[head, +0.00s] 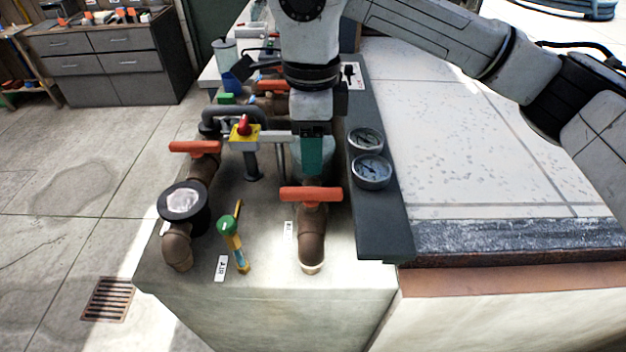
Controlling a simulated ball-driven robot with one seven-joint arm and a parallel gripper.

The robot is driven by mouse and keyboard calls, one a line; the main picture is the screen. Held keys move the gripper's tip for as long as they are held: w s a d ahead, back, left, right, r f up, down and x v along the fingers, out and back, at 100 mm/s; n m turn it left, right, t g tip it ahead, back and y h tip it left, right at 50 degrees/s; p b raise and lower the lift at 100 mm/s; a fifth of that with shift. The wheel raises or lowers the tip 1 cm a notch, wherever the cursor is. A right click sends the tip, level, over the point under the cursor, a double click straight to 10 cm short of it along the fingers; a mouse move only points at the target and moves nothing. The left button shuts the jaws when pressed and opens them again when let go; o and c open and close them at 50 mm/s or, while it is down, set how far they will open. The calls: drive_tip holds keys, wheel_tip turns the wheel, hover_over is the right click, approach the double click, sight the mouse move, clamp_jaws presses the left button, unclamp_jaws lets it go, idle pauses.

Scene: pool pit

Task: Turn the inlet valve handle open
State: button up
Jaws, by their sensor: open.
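Several brown pipes carry orange valve handles. One handle (311,194) is at the front centre, across the top of an upright pipe (312,235). Another handle (195,148) is on the left pipe, and a third handle (272,86) is farther back. I cannot tell from the labels which one is the inlet valve. My gripper (302,165) points down just behind the front centre handle and appears apart from it. It is open, with a teal pad showing; its fingertips are partly lost against the pipes behind.
Two round gauges (371,171) sit on a dark ledge to the right. A green-topped air valve (230,232) stands at the front, by a label reading AIR (220,268). A red button on a yellow box (243,131) and grey tubing (220,112) crowd the gripper's left.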

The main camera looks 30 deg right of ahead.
sight(312, 190)
wheel_tip(312, 190, down, 8)
drive_tip(key=shift+f+p, duration=0.15)
drive_tip(key=shift+p, duration=0.35)
drive_tip(key=shift+c, duration=0.3)
clamp_jaws()
